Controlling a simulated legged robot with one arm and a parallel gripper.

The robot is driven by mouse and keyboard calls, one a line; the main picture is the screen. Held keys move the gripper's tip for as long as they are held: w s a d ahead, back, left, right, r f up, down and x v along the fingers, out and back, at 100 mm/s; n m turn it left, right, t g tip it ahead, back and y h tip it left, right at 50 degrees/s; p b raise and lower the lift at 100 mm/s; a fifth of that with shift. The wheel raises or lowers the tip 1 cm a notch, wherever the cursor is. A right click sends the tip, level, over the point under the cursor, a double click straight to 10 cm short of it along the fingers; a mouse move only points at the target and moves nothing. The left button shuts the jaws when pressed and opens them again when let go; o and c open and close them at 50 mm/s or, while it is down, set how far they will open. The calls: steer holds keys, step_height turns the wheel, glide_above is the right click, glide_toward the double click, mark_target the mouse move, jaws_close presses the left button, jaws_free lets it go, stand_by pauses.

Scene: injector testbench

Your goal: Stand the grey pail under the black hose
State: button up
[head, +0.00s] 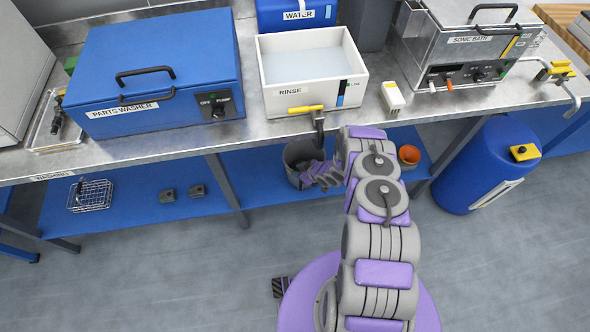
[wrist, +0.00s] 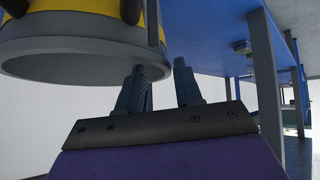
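The grey pail (head: 292,174) stands on the blue lower shelf, below the front of the rinse tank. My arm hides its right side. The black hose (head: 318,126) hangs over the bench edge from the tank's yellow-handled tap, its lower end near the pail's right rim. My gripper (head: 308,174) is low at the pail's front right. In the wrist view the grey pail (wrist: 80,62), with a yellow band, fills the upper left. My gripper (wrist: 160,80) there has its fingers apart around the pail's right edge. I cannot tell whether they touch it.
The rinse tank (head: 272,100) sits on the steel bench between the parts washer (head: 150,70) and sonic bath (head: 465,45). The shelf holds a wire basket (head: 90,195), small metal blocks (head: 168,195) and an orange pot (head: 409,155). A blue drum (head: 480,165) stands right.

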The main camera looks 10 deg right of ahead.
steer(key=p+v, duration=0.1)
steer(key=v, duration=0.7)
steer(key=shift+r+p, duration=0.15)
steer(key=shift+p, duration=0.25)
steer(key=shift+s, duration=0.1)
